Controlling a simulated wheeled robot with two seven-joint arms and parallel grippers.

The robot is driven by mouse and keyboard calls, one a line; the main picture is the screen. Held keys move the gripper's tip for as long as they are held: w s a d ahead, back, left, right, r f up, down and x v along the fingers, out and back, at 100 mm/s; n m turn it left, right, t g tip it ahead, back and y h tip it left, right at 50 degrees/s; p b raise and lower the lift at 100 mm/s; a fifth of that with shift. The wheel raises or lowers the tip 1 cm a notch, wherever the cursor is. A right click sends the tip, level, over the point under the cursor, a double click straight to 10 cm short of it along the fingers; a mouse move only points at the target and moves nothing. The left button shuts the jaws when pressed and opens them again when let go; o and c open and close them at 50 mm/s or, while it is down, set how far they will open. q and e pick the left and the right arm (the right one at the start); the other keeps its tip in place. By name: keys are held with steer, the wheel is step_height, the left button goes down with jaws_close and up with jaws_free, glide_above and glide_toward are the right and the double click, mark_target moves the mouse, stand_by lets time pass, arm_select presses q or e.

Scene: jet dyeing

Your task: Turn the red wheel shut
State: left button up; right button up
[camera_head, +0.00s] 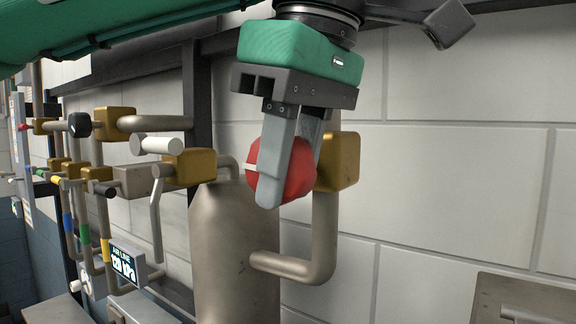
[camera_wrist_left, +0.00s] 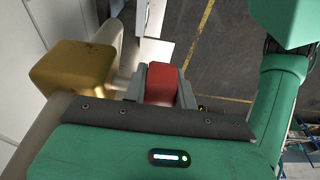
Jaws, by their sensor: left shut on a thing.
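The red wheel (camera_head: 298,170) is a faceted red knob on the front of a brass valve block (camera_head: 340,160), at the centre right of the head view. My left gripper (camera_head: 290,190) comes down from above and is shut on the red wheel, one finger in front of it and one behind. In the left wrist view the red wheel (camera_wrist_left: 161,84) sits between the two grey fingers, with the brass block (camera_wrist_left: 75,78) to its left. Part of the wheel is hidden by the near finger. My right gripper is not in view.
A grey tank (camera_head: 235,250) stands below the wheel, with a bent pipe (camera_head: 300,268) beside it. Several brass valves, pipes and a lever handle (camera_head: 156,215) crowd the left. The pale block wall is close behind.

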mark_target(297, 140)
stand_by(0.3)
arm_select(q)
steer(key=o, duration=1)
steer(key=shift+c, duration=0.2)
steer(key=v, duration=0.6)
steer(key=shift+s+d, duration=0.1)
steer(key=shift+d+r, duration=0.1)
steer(key=shift+r, duration=0.65)
